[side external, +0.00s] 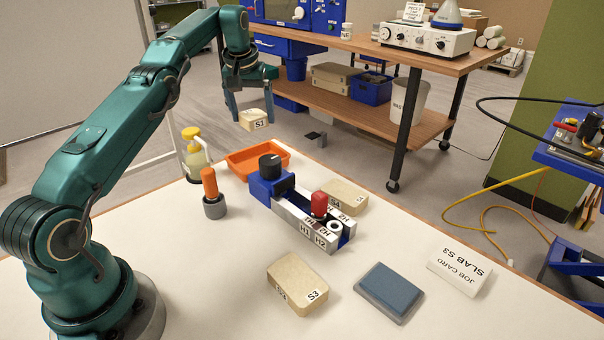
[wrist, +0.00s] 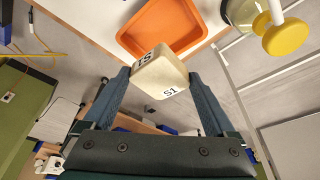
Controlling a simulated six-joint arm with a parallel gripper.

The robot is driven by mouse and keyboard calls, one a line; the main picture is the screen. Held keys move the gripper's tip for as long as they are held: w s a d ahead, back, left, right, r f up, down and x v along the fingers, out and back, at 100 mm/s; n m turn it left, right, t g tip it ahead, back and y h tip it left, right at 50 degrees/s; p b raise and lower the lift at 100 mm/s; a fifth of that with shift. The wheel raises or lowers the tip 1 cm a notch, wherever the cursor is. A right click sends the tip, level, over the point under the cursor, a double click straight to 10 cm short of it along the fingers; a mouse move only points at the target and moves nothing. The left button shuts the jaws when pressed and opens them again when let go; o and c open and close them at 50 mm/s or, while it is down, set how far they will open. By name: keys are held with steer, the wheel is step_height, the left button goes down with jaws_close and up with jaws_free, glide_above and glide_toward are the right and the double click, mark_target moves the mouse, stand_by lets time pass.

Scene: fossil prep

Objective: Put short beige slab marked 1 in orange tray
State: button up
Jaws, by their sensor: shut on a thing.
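The short beige slab marked S1 (side external: 254,119) is held up in the air between the fingers of my gripper (side external: 250,112). It also shows in the wrist view (wrist: 160,78), where my gripper (wrist: 158,85) is shut on it from both sides. The orange tray (side external: 281,158) lies at the table's far edge, below the slab and a little to its right in the side view. In the wrist view the orange tray (wrist: 190,16) is beyond the slab, and the slab covers part of its near edge. The visible part of the tray's floor is bare.
A blue and silver fixture (side external: 300,210) with a black knob and red piece stands right of the tray. A yellow-topped bottle (side external: 194,155) and an orange-handled tool (side external: 211,190) stand left. Slab S3 (side external: 296,280), another beige slab (side external: 346,192) and a blue-grey block (side external: 388,291) lie nearby.

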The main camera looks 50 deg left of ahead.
mark_target(257, 153)
steer(key=shift+d+f, duration=0.1)
steer(key=shift+f, duration=0.15)
steer(key=shift+f, duration=5.1)
steer(key=shift+f, duration=0.15)
steer(key=o, duration=1.4)
